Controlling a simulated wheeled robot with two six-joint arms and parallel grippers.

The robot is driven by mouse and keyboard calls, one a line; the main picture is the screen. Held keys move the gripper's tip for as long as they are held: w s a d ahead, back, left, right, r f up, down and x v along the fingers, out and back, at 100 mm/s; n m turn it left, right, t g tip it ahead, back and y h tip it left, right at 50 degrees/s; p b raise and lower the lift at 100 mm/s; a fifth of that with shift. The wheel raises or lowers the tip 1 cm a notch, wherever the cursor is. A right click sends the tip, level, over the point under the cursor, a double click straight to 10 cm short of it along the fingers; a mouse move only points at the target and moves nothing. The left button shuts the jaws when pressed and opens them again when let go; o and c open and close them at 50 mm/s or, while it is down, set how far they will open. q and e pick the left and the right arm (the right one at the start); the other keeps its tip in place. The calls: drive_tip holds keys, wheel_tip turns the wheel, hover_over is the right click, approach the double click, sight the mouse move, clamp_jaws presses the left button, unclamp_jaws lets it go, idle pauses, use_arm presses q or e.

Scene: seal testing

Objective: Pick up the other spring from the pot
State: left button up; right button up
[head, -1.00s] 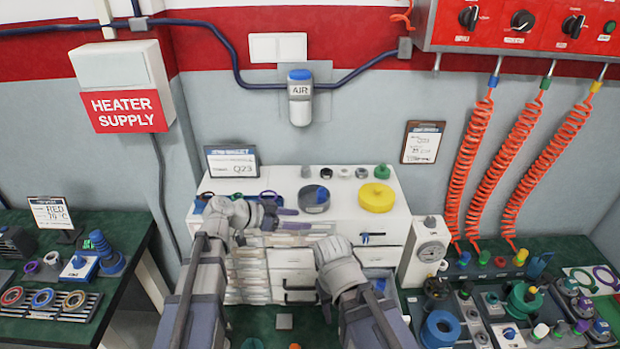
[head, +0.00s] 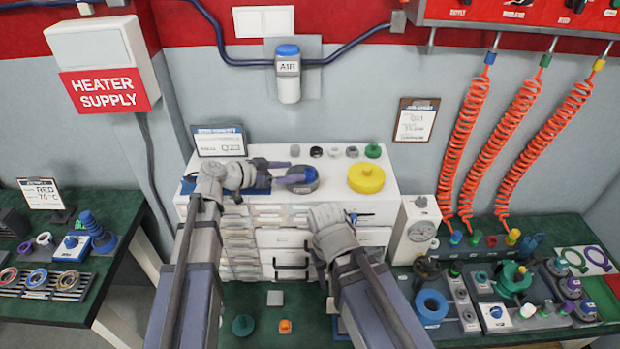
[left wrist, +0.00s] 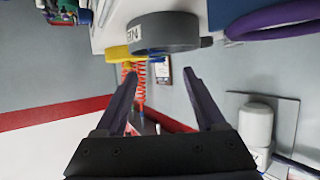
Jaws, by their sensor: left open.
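A dark grey round pot (head: 305,186) stands on top of the white cabinet, left of a yellow round piece. In the left wrist view the grey pot (left wrist: 178,34) lies beyond my fingertips, with a white label on its side. I cannot make out a spring in either view; the pot's inside is hidden. My left gripper (head: 279,173) is at the pot's left side, its fingers pointing right towards it. In the left wrist view the left gripper (left wrist: 160,76) is open with nothing between its fingers.
The yellow round piece (head: 366,178) and several small caps stand near the pot. A sign (head: 220,141) stands at the cabinet's back left. A gauge box (head: 416,231) is right of the cabinet. A purple ring (left wrist: 275,18) shows close by in the left wrist view.

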sight(308, 171)
use_arm(q)
drive_tip(key=shift+d+f, duration=0.2)
drive_tip(key=shift+d, duration=0.05)
drive_tip(key=b+x, duration=0.2)
drive_tip(key=x, duration=0.1)
drive_tip(key=shift+w+d+f, duration=0.1)
drive_tip(key=shift+d+f, duration=0.15)
drive_tip(key=shift+w+d+f, duration=0.1)
drive_tip(key=shift+w+d, duration=0.1)
drive_tip(key=shift+d, duration=0.2)
drive_tip(key=shift+c, duration=0.4)
clamp_jaws()
